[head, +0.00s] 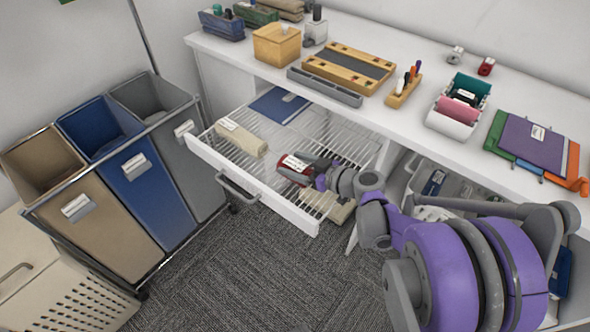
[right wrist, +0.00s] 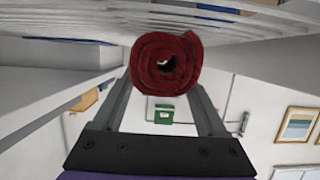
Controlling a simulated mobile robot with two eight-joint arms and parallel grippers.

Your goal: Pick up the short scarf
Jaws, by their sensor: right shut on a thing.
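A short scarf, rolled up and dark red with a white label, is in the pulled-out wire drawer area in the head view (head: 290,174). In the right wrist view its spiral end (right wrist: 146,66) faces me. My right gripper (head: 309,173) has its two fingers on either side of the roll and is shut on it; the fingers also show in the right wrist view (right wrist: 165,82). The roll is close to the drawer's wires; I cannot tell whether it touches them. My left gripper is not in view.
The open drawer (head: 290,215) also holds a beige roll (head: 242,137) and a blue folded item (head: 279,104). The white counter (head: 400,120) above carries trays and boxes. Three sorting bins (head: 145,185) stand at left. Grey carpet (head: 240,280) in front is clear.

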